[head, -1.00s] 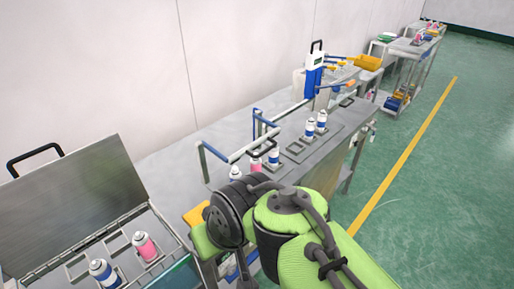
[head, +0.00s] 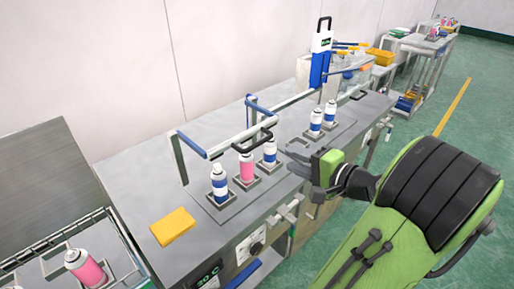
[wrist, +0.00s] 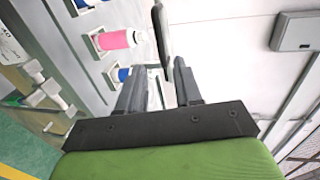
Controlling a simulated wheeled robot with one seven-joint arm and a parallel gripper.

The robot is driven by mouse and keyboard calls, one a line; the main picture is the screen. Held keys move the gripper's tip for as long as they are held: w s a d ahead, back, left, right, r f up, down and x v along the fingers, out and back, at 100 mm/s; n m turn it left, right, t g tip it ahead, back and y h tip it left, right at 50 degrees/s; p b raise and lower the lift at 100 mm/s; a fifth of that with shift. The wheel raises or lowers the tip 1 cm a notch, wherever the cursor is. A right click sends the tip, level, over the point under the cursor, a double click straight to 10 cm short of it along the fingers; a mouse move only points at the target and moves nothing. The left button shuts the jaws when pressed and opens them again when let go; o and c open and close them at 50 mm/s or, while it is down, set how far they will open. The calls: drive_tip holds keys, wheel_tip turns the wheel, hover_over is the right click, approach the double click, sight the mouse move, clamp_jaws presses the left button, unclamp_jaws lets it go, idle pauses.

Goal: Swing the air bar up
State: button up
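The air bar (head: 229,143) is a grey-white bar with a black handle (head: 252,138), lying low over the cans on the bench, beside blue-sleeved arms. Below it stand a pink can (head: 247,168) and blue-and-white cans (head: 219,184) in square holders. My gripper (head: 295,160) is to the right of the handle, apart from it. In the wrist view my gripper (wrist: 160,66) has its two fingers spread, with nothing clearly held. A dark upright part, which looks like the handle (wrist: 161,30), shows beyond the fingertips, near the pink can (wrist: 116,40).
A blue-and-white upright device (head: 320,58) stands at the back. An open lidded metal station (head: 45,185) is at the left. Green floor (head: 440,110) is clear at the right.

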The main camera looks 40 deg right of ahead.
sight(257, 143)
drive_tip(key=b+x, duration=0.1)
drive_tip(key=x, duration=1.2)
drive_tip(key=shift+w+f+b, duration=0.15)
drive_tip(key=shift+w+b, duration=0.15)
drive_tip(key=shift+w, duration=0.1)
drive_tip(key=shift+c, duration=0.3)
clamp_jaws()
